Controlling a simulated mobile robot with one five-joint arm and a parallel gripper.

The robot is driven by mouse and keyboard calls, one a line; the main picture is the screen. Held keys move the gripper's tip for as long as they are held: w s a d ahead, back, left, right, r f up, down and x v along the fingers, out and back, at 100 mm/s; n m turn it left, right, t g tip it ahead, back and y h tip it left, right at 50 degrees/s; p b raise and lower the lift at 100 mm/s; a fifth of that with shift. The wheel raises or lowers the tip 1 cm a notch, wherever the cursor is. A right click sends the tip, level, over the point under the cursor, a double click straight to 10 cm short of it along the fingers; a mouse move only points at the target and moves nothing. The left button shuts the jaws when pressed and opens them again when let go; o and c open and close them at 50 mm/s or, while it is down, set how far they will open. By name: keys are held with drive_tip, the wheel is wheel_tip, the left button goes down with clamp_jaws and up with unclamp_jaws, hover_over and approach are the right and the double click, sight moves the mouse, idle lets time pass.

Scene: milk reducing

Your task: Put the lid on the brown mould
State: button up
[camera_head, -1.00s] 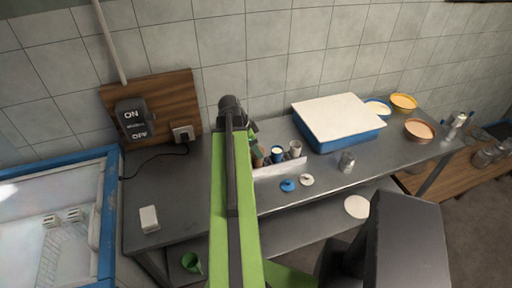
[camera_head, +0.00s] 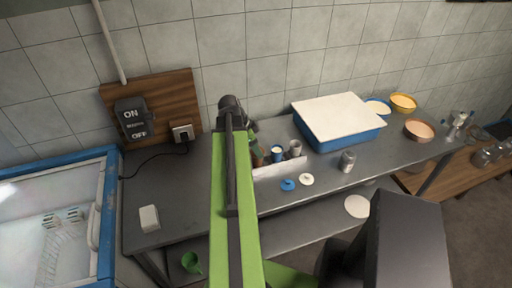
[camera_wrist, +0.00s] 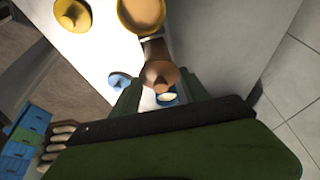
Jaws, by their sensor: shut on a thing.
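In the wrist view a brown lid (camera_wrist: 158,75) with a small knob sits between the green fingertips of my gripper (camera_wrist: 160,88), which is shut on it. Just below the lid, partly covered, is a blue mould (camera_wrist: 166,99) with pale contents. In the head view my arm hides most of the gripper. A brown mould (camera_head: 260,158) shows in part beside the arm, next to the blue mould (camera_head: 277,153) and a grey mould (camera_head: 296,148) in a pale tray (camera_head: 280,169). I cannot tell whether the brown lid touches the brown mould.
A blue lid (camera_head: 287,185) and a white lid (camera_head: 306,179) lie in front of the tray. A metal can (camera_head: 347,161) and a large blue box with a white top (camera_head: 340,120) stand to the right. Brown (camera_head: 419,130) and yellow (camera_head: 403,102) bowls are farther right.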

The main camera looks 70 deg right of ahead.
idle(0.3)
drive_tip(key=o, duration=1.8)
drive_tip(key=shift+o, duration=0.2)
wheel_tip(320, 180, up, 7)
drive_tip(key=p, duration=0.7)
clamp_jaws()
